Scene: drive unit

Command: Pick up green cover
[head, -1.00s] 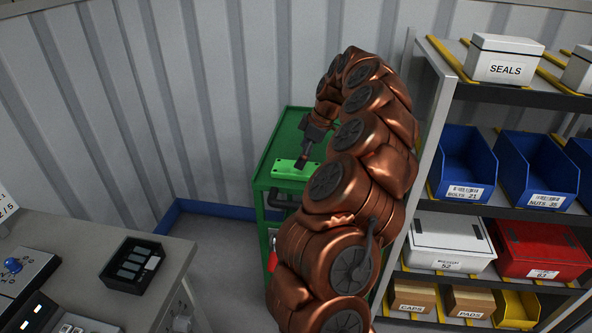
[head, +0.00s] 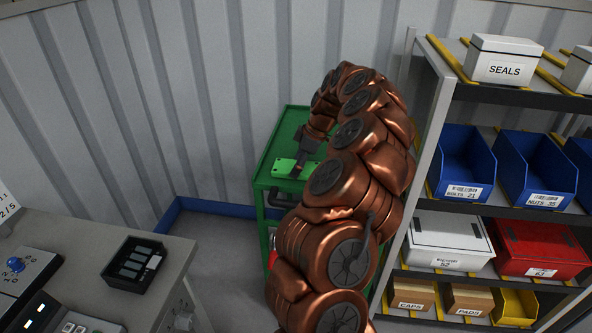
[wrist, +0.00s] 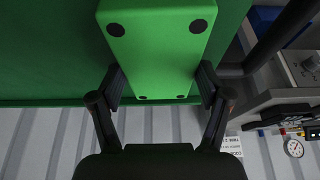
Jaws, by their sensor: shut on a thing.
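The green cover (head: 284,167) is a bright green rectangular plate with dark round spots near its corners. It is over the top of the green cart (head: 290,125); whether it rests on the cart or is slightly raised, I cannot tell. In the wrist view the cover (wrist: 155,45) lies between the two fingers, one at each long side. My gripper (wrist: 160,84) is shut on the cover near one end. In the head view my gripper (head: 298,168) is at the cover's right part and hides some of it.
A shelf rack (head: 440,110) with bins and boxes stands close to the right of my arm. A grey bench (head: 90,235) with a black tray (head: 135,265) is at the left. The corrugated wall (head: 200,90) is right behind the cart.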

